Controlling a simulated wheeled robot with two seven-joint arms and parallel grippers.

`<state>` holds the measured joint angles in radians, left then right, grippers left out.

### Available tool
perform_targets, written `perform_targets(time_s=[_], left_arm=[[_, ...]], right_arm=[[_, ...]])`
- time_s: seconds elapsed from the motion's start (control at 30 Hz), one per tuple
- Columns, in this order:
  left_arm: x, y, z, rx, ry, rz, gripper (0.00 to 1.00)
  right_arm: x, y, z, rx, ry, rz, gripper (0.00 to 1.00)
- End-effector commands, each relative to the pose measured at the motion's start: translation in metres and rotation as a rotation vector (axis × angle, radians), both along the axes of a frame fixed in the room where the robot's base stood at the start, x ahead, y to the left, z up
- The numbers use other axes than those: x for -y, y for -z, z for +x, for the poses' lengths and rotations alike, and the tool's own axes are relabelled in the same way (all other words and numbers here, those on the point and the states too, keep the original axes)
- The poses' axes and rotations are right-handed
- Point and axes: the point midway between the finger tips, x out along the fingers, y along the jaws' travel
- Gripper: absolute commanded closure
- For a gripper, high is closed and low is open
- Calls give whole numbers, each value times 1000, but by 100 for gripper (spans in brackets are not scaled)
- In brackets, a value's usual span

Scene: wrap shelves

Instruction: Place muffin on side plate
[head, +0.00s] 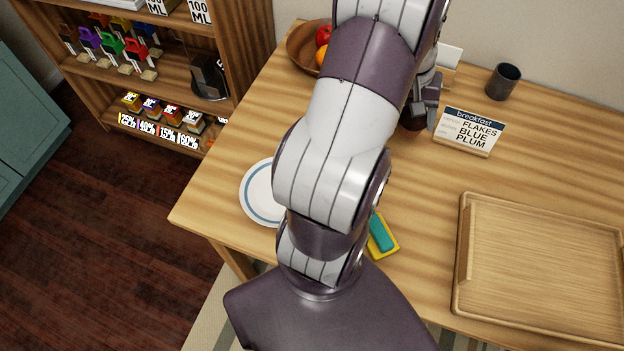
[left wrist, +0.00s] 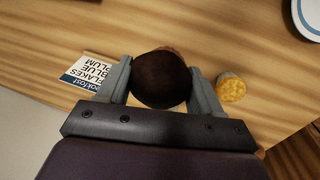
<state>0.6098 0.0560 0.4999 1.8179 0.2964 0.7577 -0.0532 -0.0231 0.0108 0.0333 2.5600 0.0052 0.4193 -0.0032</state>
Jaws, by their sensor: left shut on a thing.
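My left gripper (head: 420,112) is at the back of the table, just left of the breakfast card, and is mostly hidden by my arm. In the left wrist view its two fingers (left wrist: 161,84) are shut on a dark brown, round-topped muffin (left wrist: 160,78). A bit of the muffin (head: 411,131) shows below the gripper in the head view. I cannot tell its height above the table. The white side plate (head: 252,207) with a blue ring lies at the table's left edge, partly behind my arm. Part of the plate (left wrist: 303,20) shows in the left wrist view. My right gripper is not in view.
A small yellow-topped item (left wrist: 231,88) stands beside the right finger. The breakfast card (head: 468,132), a dark cup (head: 502,80), a fruit bowl (head: 302,45), a wooden tray (head: 465,240) and a yellow-and-teal sponge-like item (head: 382,236) are on the table. Shelves stand left.

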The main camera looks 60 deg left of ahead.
Motion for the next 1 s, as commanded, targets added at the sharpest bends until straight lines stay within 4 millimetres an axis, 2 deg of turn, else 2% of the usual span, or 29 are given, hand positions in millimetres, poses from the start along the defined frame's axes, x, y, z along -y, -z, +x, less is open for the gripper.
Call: perform_targets(time_s=[0.03,0.1,0.2,0.3,0.4,0.5,0.63,0.77,0.87,1.0], left_arm=[[-15,-6,-20,0,-93,0,65],[-31,-9,-51,-1,-245,0,65],[-45,-9,-100,-1,-493,-1,65],[-46,-5,-146,-1,-745,0,65],[-35,2,-181,-1,-966,0,65],[-20,12,-200,-2,-1108,0,65],[-9,23,-211,-2,-1210,0,65],[-28,42,-228,-1,-1264,0,65],[-46,61,-252,-1,-1267,-1,65],[-70,81,-281,-3,-1258,-3,65]], right_arm=[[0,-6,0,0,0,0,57],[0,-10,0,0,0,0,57],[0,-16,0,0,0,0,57],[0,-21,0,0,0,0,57],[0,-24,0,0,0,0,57],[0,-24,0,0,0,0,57],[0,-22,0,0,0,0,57],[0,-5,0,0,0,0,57],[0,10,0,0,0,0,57],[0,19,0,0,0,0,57]])
